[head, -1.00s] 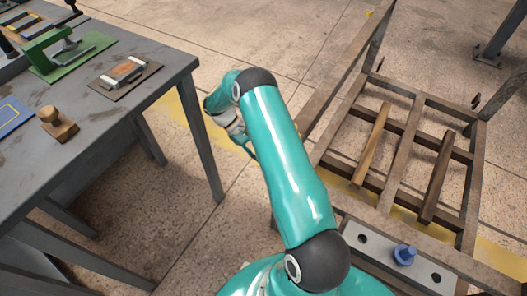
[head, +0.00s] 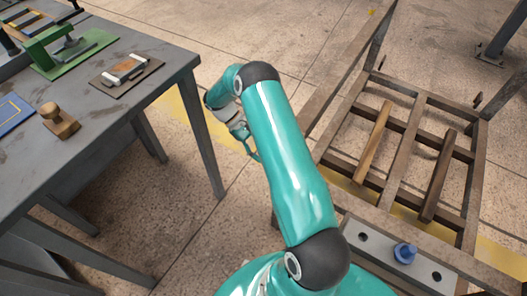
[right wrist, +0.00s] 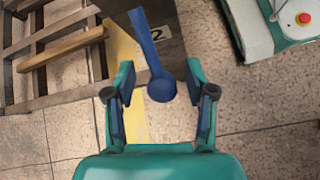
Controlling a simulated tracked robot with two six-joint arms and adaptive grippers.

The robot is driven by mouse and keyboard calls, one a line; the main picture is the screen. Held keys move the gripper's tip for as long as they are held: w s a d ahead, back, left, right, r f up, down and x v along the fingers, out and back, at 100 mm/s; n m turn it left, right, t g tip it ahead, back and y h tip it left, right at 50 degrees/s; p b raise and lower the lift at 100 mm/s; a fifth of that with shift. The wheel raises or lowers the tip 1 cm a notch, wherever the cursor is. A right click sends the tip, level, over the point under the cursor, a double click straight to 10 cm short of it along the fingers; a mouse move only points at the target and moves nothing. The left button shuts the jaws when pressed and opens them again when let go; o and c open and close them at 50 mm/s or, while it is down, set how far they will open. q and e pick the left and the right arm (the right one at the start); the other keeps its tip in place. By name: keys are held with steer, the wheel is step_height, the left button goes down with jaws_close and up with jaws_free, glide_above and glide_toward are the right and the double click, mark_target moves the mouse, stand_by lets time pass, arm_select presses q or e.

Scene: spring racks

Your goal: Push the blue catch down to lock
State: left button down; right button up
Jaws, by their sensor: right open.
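In the right wrist view the blue catch (right wrist: 150,48) is a flat blue bar with a round knob at its near end. It stands in front of a dark post that bears a "2" label (right wrist: 160,34). My right gripper (right wrist: 166,90) is open, its two fingers apart on either side of the knob, with nothing clamped. Whether a finger touches the knob I cannot tell. In the head view my right gripper (head: 240,130) is partly hidden behind my teal arm, and the catch is not visible there. My left gripper is not in view.
A wooden-slatted metal rack (head: 397,148) stands at the right. A blue knobbed peg (head: 404,253) sits on a grey plate (head: 365,237) with holes in front of it. A grey workbench (head: 100,120) with a green clamp (head: 60,48) is at the left.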

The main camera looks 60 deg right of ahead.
step_height(320, 180, up, 8)
steer(key=shift+r, duration=0.25)
